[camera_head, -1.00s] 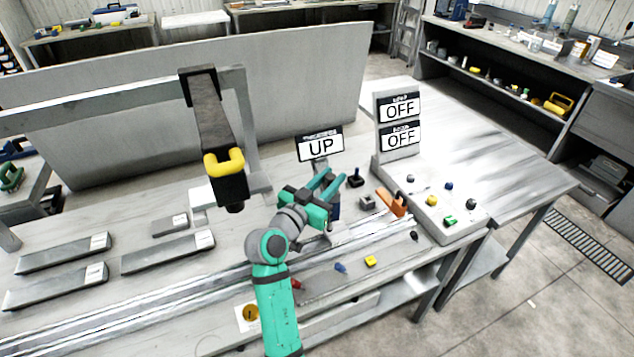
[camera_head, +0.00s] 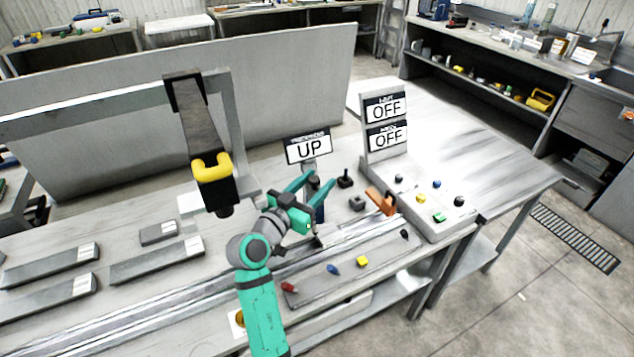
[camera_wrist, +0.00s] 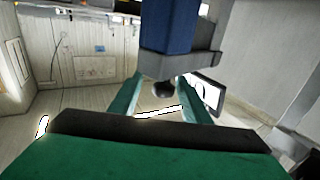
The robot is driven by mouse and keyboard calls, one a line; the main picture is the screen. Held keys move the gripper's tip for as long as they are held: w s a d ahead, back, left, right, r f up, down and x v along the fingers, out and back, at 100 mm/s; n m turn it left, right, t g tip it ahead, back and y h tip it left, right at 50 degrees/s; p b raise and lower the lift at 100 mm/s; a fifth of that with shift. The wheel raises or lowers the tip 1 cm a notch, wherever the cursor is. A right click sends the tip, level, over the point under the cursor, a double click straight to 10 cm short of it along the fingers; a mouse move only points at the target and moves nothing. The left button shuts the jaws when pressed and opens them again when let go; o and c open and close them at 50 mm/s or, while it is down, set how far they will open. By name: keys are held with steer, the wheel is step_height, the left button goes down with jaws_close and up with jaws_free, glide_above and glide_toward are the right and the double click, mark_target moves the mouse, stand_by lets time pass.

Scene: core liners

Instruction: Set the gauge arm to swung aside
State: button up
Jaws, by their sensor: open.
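The gauge shows in the wrist view as a blue body (camera_wrist: 170,25) in a grey bracket (camera_wrist: 180,62), with a dark round tip (camera_wrist: 163,90) below. In the head view the blue part (camera_head: 320,212) stands on the bench, partly hidden by my gripper. The sign (camera_head: 309,149) behind it reads UP. My teal gripper (camera_head: 323,178) is open, its fingers pointing up and away towards the gauge. In the wrist view the fingers (camera_wrist: 158,92) lie on either side of the dark tip; I cannot tell whether they touch it.
A black overhead arm with a yellow collar (camera_head: 210,167) hangs left of my gripper. An orange part (camera_head: 381,201) and a button panel (camera_head: 435,207) stand to the right, below two OFF signs (camera_head: 386,121). Grey bars (camera_head: 157,261) lie on the left of the bench.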

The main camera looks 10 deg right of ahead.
steer(key=v, duration=1)
steer(key=shift+s, duration=0.15)
